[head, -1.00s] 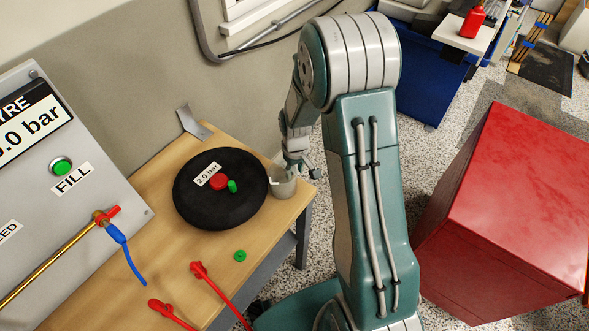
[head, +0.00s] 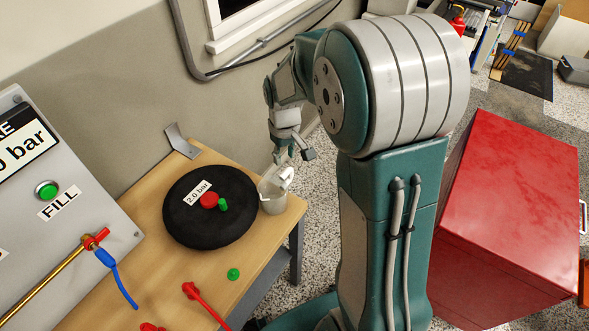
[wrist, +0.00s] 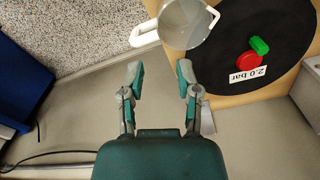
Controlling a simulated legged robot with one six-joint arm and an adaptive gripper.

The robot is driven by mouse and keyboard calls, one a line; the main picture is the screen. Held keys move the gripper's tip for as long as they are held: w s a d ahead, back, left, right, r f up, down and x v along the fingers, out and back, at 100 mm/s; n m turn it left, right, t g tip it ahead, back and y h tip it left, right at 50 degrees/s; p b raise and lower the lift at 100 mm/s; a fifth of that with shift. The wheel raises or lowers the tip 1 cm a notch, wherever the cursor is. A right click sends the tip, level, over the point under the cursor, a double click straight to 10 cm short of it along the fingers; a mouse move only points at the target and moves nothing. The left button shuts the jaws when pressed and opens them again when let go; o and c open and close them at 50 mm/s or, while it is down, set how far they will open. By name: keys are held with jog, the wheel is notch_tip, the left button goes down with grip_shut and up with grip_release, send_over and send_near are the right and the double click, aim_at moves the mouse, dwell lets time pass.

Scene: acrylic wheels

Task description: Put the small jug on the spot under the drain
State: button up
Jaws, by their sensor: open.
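The small jug (head: 272,197) is a light grey, open-topped vessel standing upright at the right end of the wooden bench, beside the black wheel. In the wrist view the jug (wrist: 186,24) shows at the top, with its white handle (wrist: 143,33) on its left. My gripper (head: 291,168) is just above and behind the jug in the head view. In the wrist view my gripper (wrist: 160,72) has its two fingers apart, with nothing between them, and the jug lies beyond the tips. I cannot make out a drain or a marked spot.
A black wheel (head: 185,222) marked 2.0 bar, with red and green caps, lies on the bench (head: 150,282). A grey panel (head: 60,235) with a FILL button stands left. A red cabinet (head: 505,215) stands right.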

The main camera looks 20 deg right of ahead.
jog(key=s+a+r+m+t, duration=0.2)
jog(key=s+r+t, duration=0.3)
jog(key=s+r, duration=1.1)
jog(key=s+a, duration=0.1)
jog(key=s, duration=0.2)
jog(key=shift+s+a+m, duration=0.15)
jog(key=shift+s+m, duration=0.2)
jog(key=shift+m, duration=0.05)
jog(key=shift+o, duration=0.6)
jog(key=shift+s, duration=0.3)
jog(key=shift+o, duration=1.2)
jog(key=shift+f, duration=0.1)
jog(key=w+a+f+m+g+y, duration=0.2)
jog(key=w+f+m+g+y, duration=0.15)
jog(key=f+m, duration=0.3)
jog(key=m+t+y, duration=0.4)
jog(key=m+t, duration=0.5)
jog(key=m, duration=1.4)
send_near(289, 174)
jog(key=w+a+f, duration=0.2)
jog(key=w+f, duration=0.4)
jog(key=shift+r+x, duration=0.15)
jog(key=shift+x, duration=1.05)
jog(key=shift+r+x, duration=0.1)
jog(key=shift+x, duration=1.1)
